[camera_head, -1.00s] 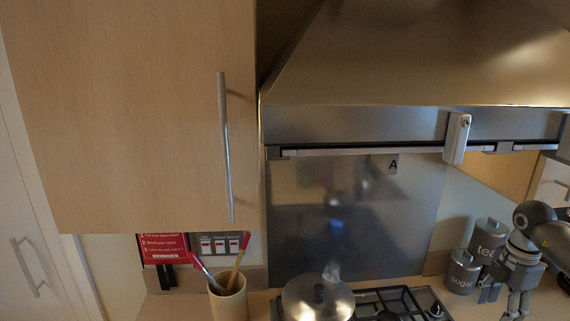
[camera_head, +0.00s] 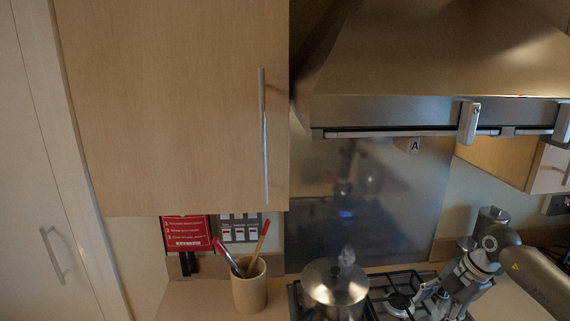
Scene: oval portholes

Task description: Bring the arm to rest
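My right arm comes in from the right edge, and its gripper (camera_head: 440,301) points down and to the left over the right part of the hob (camera_head: 398,303). Its fingers look spread, with nothing seen between them. The gripper's lower end is near the bottom edge of the picture. My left gripper is not in view.
A lidded metal pot (camera_head: 335,289) stands on the hob, left of the gripper. A utensil pot (camera_head: 249,288) stands further left on the counter. The cabinet (camera_head: 170,110) and extractor hood (camera_head: 440,70) hang above.

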